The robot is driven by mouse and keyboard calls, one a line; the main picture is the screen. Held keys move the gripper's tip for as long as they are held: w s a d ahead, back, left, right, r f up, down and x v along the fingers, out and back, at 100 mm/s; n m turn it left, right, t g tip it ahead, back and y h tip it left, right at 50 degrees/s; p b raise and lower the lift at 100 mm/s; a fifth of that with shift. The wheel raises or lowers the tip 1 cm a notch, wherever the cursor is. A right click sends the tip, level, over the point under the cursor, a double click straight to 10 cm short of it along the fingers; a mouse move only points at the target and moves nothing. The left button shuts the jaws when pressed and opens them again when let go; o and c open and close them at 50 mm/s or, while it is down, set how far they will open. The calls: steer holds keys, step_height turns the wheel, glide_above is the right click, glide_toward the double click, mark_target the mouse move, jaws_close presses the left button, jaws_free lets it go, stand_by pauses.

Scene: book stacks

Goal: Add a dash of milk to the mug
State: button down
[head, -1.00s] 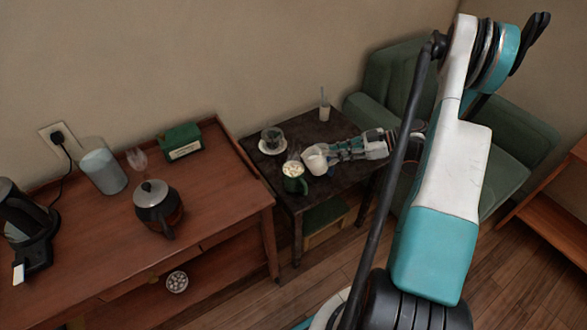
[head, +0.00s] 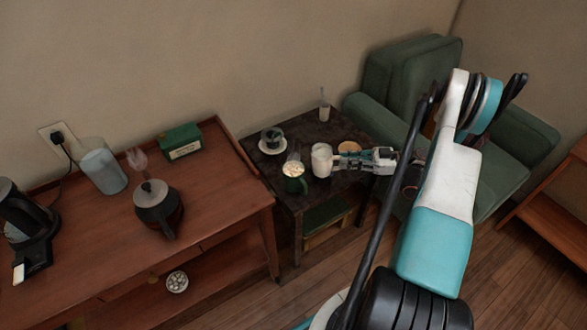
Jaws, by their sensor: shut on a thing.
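A dark green mug (head: 295,185) stands on the dark side table, with pale, lumpy contents showing at its top and faint steam above. A white milk container (head: 321,163) is upright just to the right of the mug, with white at its top. My gripper (head: 341,160) reaches in from the right and is shut on the milk container. The container's right side is partly hidden by the fingers. Whether its base touches the table is hard to tell.
The side table (head: 325,197) also holds a dark cup on a saucer (head: 273,147), a small bottle with a straw (head: 324,105) and a tan round thing (head: 349,147) behind my gripper. A wooden console (head: 90,250) with a glass kettle (head: 157,205) is left; a green armchair (head: 400,85) is behind.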

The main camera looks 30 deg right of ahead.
step_height(320, 180, up, 5)
steer(key=shift+d+r+p, duration=0.1)
steer(key=shift+r+p, duration=0.1)
steer(key=shift+p, duration=0.65)
